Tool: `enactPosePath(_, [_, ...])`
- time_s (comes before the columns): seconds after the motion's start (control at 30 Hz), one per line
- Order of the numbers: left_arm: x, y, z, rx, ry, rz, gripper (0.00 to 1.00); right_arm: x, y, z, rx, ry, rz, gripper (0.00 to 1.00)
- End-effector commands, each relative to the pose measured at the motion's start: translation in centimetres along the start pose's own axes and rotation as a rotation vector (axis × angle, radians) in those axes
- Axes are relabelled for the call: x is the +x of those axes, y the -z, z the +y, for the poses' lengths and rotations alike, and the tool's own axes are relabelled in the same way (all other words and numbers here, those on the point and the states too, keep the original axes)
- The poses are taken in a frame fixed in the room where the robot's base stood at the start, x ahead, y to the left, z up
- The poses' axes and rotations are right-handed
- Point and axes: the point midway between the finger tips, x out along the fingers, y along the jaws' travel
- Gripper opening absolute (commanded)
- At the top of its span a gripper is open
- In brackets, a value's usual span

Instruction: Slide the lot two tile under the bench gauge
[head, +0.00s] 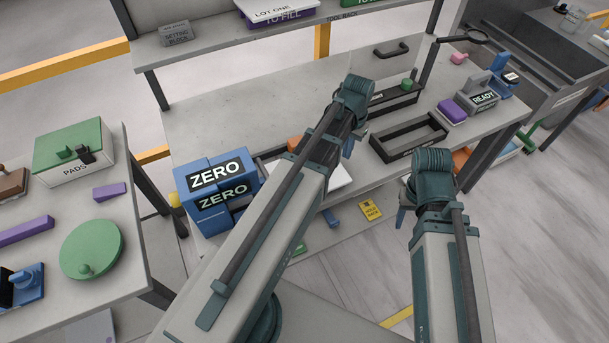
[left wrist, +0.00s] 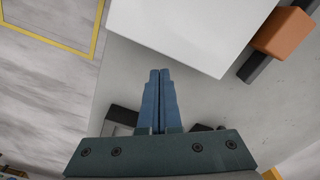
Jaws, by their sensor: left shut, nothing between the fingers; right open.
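No tile marked lot two and no bench gauge can be made out; my left arm covers part of the bench. A white slab (head: 335,178) lies on the bench, partly behind that arm, and a large white surface (left wrist: 185,30) fills the top of the left wrist view. My left gripper (head: 347,149) is shut and empty over the bench near the slab; its fingers (left wrist: 159,78) point toward the white surface in the wrist view. My right gripper (head: 401,218) is open at the bench's front side, its fingers mostly hidden by its wrist.
An orange block (left wrist: 286,32) sits by a dark bar. A blue ZERO box (head: 216,172) stands at the bench's left end. Black trays (head: 408,138) and a READY box (head: 481,101) are at the right. A side table (head: 130,265) holds a green-lidded PADS box (head: 75,171).

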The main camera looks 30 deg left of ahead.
Motion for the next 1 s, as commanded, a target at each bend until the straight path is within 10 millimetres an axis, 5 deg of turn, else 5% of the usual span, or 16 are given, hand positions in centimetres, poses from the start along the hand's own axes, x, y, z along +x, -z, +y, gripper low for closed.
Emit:
enactPosePath(0.4, [2.1,0.0,0.0,0.000,0.000,0.000,0.00,2.1,0.1,-0.2,0.000,0.000,0.000,0.50])
enactPosePath(1.0, [2.0,-0.9,-0.5,-0.001,0.000,0.000,0.00,2.0,0.1,-0.2,0.000,0.000,0.000,0.50])
